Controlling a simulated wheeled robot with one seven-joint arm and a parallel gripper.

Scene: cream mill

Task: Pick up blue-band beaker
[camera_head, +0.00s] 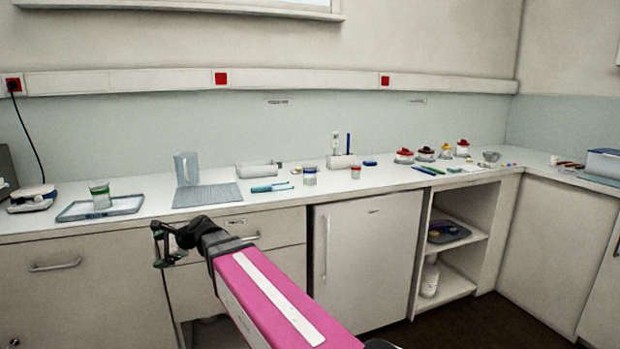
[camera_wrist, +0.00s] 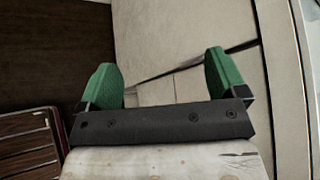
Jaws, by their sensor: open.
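The blue-band beaker (camera_head: 310,175) stands upright on the white counter, near its middle, a little right of a blue-handled tool. My gripper (camera_head: 160,245) is in front of the drawers, below the counter edge and well to the left of the beaker. In the wrist view my gripper (camera_wrist: 165,82) shows two green fingers wide apart with nothing between them. The wrist view faces cabinet fronts and dark floor, and the beaker is not in it.
A green-band beaker (camera_head: 100,195) stands on a tray (camera_head: 130,206) at left. A grey mat (camera_head: 207,196), a red-band beaker (camera_head: 356,171), a white holder (camera_head: 342,161) and red-lidded jars (camera_head: 404,156) are on the counter (camera_head: 290,202). A small fridge (camera_head: 367,260) is below.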

